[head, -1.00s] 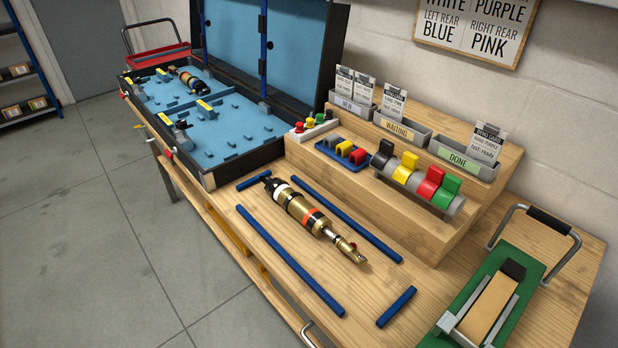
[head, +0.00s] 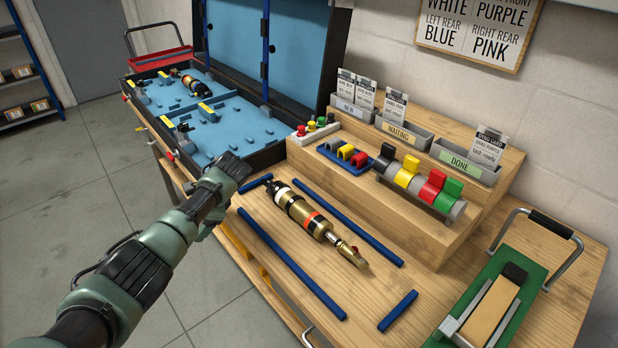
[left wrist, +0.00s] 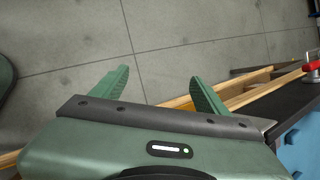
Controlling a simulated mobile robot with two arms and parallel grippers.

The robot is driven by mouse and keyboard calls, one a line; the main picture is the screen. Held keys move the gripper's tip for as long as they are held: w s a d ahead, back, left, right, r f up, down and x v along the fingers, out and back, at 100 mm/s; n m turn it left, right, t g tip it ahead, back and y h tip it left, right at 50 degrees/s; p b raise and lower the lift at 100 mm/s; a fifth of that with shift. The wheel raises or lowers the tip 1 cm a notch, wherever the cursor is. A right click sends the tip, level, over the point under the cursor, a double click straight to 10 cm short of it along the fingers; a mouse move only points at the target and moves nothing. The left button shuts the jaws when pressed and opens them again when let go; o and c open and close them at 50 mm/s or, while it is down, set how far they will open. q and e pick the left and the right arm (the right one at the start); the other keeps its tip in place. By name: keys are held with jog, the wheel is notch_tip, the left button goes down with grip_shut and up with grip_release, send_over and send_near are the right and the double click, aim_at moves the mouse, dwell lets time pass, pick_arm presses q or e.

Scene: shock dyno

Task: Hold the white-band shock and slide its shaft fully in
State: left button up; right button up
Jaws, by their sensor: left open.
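The white-band shock (head: 300,212) lies on the wooden bench between the blue strips in the head view. It has a gold body with a white band near its upper-left end and an orange band farther along. Its shaft end (head: 349,253) points to the lower right, with a short bright length of shaft showing. My left gripper (head: 232,172) is up and left of the shock, near the bench edge and the blue case, apart from the shock. In the left wrist view its two green fingers (left wrist: 152,92) are spread and empty, above the floor. My right gripper is not in view.
Blue strips (head: 290,262) frame the shock's area. A stepped wooden rack (head: 420,225) with coloured clamps and card bins stands behind. The open blue case (head: 235,130) is at the left, holding another shock (head: 193,84). A green fixture (head: 490,305) is at the right.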

aim_at(298, 200)
pick_arm(q)
jog(key=w+d+r+m, duration=0.1)
jog(key=d+r+m, duration=0.1)
jog(key=d+r, duration=0.1)
jog(key=w+d+r+m+h, duration=0.1)
jog(key=d+r+m, duration=0.1)
jog(key=d, duration=0.3)
jog(key=w+d+r+m, duration=0.1)
jog(key=d+r+m, duration=0.1)
jog(key=d+r, duration=0.2)
jog(key=shift+d+r+t, duration=0.4)
jog(key=shift+d, duration=0.2)
jog(key=d+r+m, duration=0.2)
jog(key=d, duration=0.3)
jog(key=s+d+r+m+h, duration=0.1)
jog(key=d+r+m, duration=0.1)
jog(key=d, duration=0.4)
jog(key=s+d+r+m+t+h, duration=0.1)
jog(key=d+r+m, duration=0.1)
jog(key=d+m, duration=0.2)
jog(key=shift+d, duration=0.7)
jog(key=shift+d+f, duration=0.1)
jog(key=shift+f, duration=0.1)
jog(key=x, duration=1.1)
jog(key=shift+w+f, duration=0.1)
jog(key=shift+f, duration=0.2)
grip_shut()
jog(key=shift+r, duration=0.1)
